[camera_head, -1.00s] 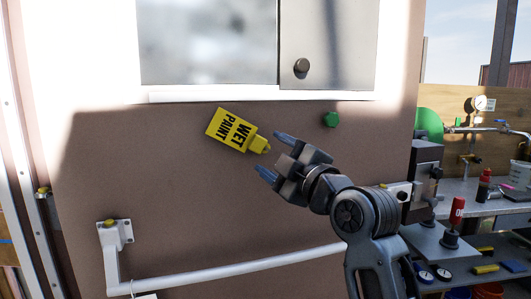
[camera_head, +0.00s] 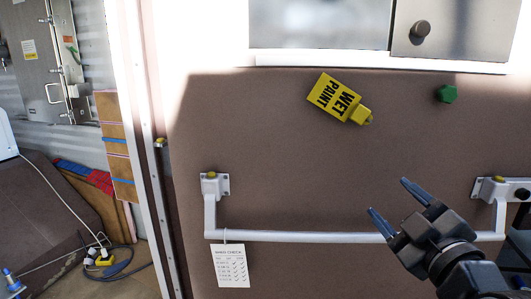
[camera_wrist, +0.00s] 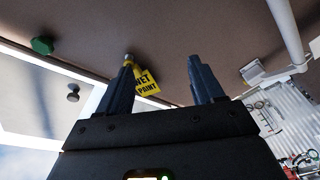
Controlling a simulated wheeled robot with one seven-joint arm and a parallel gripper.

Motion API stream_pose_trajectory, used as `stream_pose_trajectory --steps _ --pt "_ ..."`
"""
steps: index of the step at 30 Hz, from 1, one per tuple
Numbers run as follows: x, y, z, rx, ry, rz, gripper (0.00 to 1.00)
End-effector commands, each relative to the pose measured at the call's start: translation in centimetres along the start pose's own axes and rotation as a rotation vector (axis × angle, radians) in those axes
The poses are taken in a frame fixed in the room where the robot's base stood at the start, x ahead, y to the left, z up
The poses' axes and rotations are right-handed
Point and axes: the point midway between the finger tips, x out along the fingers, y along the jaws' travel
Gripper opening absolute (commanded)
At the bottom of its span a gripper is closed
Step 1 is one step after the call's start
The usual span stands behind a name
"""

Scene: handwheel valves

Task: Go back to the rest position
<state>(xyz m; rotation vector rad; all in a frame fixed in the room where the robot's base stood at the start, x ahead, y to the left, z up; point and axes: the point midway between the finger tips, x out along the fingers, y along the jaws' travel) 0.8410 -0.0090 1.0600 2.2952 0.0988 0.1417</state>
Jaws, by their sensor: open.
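My gripper (camera_head: 390,204) is open and empty at the lower right of the head view, in front of the brown door (camera_head: 300,150). Its two fingers point up and to the left, apart from each other. A yellow "WET PAINT" tag (camera_head: 336,97) is on the door above and to the left of the gripper. In the wrist view the tag (camera_wrist: 147,82) shows beyond the fingers, partly hidden by the left finger. I cannot tell the exact distance between the fingertips and the door.
A grey push bar (camera_head: 300,236) crosses the door, with a white check card (camera_head: 231,266) hanging from it. A green knob (camera_head: 446,94) and a dark round knob (camera_head: 420,29) are at the upper right. A cable with a yellow piece (camera_head: 105,259) lies on the floor at left.

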Motion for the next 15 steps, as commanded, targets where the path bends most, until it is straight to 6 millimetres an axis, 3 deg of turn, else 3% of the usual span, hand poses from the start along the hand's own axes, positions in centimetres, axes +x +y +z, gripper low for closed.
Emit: stream_pose_trajectory --steps 1,6,15 --pt "-1.6 -1.7 1.3 0.038 -0.025 -0.010 0.67" --pt "-6.8 -5.8 4.4 0.163 -0.090 -0.015 0.67" --pt "-17.1 -11.1 7.7 0.369 -0.188 -0.017 0.67"
